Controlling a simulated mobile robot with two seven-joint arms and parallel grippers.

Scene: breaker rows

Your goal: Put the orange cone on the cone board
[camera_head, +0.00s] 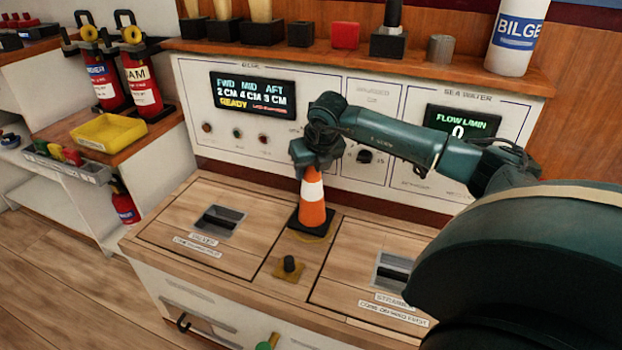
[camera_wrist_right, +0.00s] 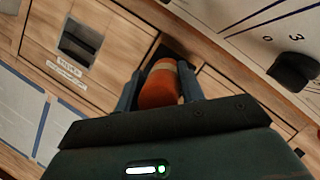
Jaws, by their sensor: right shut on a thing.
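The orange cone (camera_head: 314,213) has a white band and a black square base, and it is upright over the wooden counter. My right gripper (camera_head: 313,167) comes from above and is shut on the cone's upper part. In the right wrist view the cone (camera_wrist_right: 160,84) sits between the two fingers. A tan plate edge (camera_head: 309,238) shows under the cone's base; I cannot tell whether they touch. A small tan board with a black peg (camera_head: 289,266) lies in front of the cone. I cannot tell which is the cone board. My left gripper is not in view.
The counter has a hatch with a recessed handle on the left (camera_head: 218,222) and another on the right (camera_head: 392,272). The control panel (camera_head: 190,80) stands behind. A yellow tray (camera_head: 108,133) and red extinguishers (camera_head: 142,86) are at the left. A white BILGE bottle (camera_head: 515,35) stands on the shelf.

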